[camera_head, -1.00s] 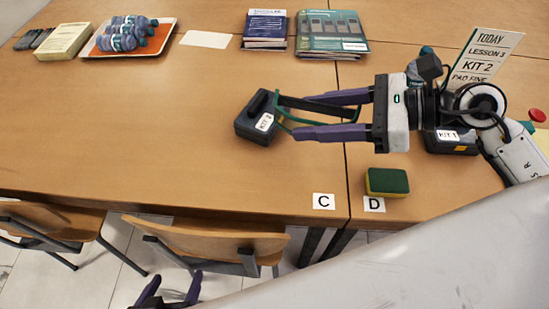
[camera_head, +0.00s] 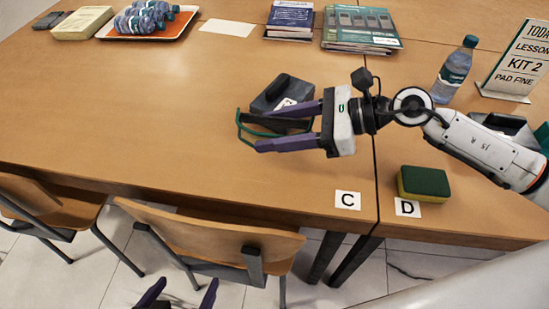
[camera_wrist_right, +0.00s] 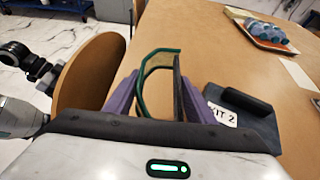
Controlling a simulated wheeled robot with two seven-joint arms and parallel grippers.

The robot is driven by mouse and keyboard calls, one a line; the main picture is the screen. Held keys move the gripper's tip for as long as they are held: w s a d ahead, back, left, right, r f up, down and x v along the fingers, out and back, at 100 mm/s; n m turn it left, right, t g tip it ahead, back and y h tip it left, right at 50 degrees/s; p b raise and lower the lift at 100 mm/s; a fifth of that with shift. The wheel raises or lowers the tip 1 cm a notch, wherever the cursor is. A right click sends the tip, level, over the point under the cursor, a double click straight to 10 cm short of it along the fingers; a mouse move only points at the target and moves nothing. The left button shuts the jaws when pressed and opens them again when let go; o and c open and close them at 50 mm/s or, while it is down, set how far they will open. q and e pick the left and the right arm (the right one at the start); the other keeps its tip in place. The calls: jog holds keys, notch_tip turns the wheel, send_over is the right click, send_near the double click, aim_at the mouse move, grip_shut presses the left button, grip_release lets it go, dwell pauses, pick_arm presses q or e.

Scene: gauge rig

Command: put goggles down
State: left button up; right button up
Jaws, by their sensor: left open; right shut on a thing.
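The goggles, with a green frame (camera_head: 240,127) and a dark band, are in my right gripper (camera_head: 263,127). The gripper is shut on them, its purple fingers on either side. They also show between the fingers in the wrist view (camera_wrist_right: 143,85). They are just in front of and left of the dark kit box (camera_head: 270,97), partly overlapping it in the head view. Whether they touch the table I cannot tell. My left gripper (camera_head: 181,296) is open and empty at the bottom edge, below the table edge by the chairs.
A green-yellow sponge (camera_head: 424,184) lies by cards C (camera_head: 347,200) and D (camera_head: 407,208). A tray (camera_head: 185,27) and booklets (camera_head: 360,30) lie at back. The table's left middle is clear.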

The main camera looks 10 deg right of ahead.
aim_at(275, 162)
notch_tip(275, 162, down, 7)
jog(key=shift+r+b, duration=0.1)
jog(key=shift+b, duration=0.4)
jog(key=shift+f, duration=0.3)
jog(key=o, duration=1)
jog(key=shift+o, duration=0.2)
